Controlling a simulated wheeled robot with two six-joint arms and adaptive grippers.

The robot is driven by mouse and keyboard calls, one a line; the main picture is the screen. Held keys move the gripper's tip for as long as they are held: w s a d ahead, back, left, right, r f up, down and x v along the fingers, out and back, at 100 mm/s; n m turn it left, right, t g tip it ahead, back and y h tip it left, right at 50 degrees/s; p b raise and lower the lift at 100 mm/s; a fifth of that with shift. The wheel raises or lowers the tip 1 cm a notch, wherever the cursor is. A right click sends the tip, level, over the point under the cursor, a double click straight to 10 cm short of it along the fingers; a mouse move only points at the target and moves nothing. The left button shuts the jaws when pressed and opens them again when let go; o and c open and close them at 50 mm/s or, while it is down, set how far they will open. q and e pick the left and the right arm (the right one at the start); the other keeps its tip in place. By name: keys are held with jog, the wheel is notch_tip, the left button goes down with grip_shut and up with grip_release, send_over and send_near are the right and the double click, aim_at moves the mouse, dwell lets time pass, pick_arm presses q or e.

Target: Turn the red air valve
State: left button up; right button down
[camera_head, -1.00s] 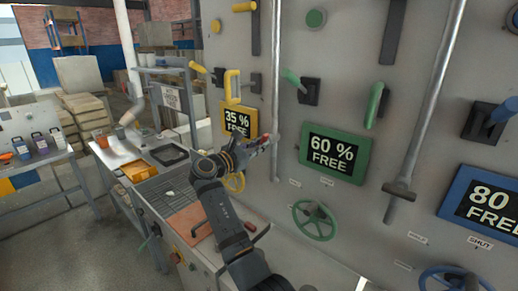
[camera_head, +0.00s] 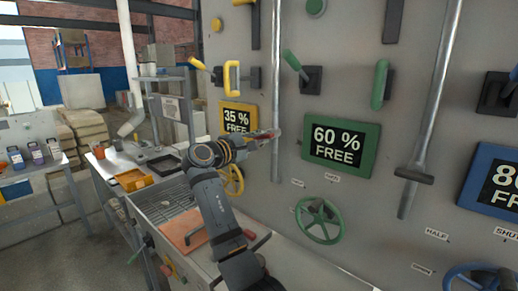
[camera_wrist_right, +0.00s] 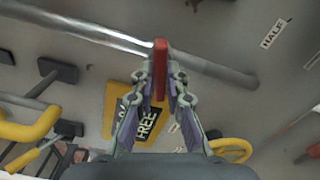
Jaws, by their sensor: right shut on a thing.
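My right gripper (camera_head: 258,140) is raised in front of the grey panel, by the vertical metal pipe (camera_head: 278,90) and between the yellow and green signs. It is shut on a slim red handle (camera_wrist_right: 160,68), which I take to be the red air valve's. In the wrist view the handle stands between the two fingers (camera_wrist_right: 160,85), with its far end over the pipe. In the head view only a small red part (camera_head: 265,134) shows at the fingertips. The valve's body is hidden or too small to tell. My left gripper is not in view.
The panel carries a green "60 % FREE" sign (camera_head: 341,147), a yellow "35 % FREE" sign (camera_head: 238,118), a green handwheel (camera_head: 318,220) and a yellow handwheel (camera_head: 231,180). Levers (camera_head: 296,65) stick out above. A bench with an orange tray (camera_head: 133,180) stands to the left.

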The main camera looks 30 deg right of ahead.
jog(key=shift+f+m+b, duration=0.1)
jog(key=shift+m+b, duration=1.2)
jog(key=shift+m, duration=0.4)
jog(key=c, duration=1.4)
grip_release()
jog(key=shift+o, duration=0.2)
jog(key=v, duration=0.7)
jog(key=shift+a, duration=0.25)
jog(key=shift+d, duration=0.1)
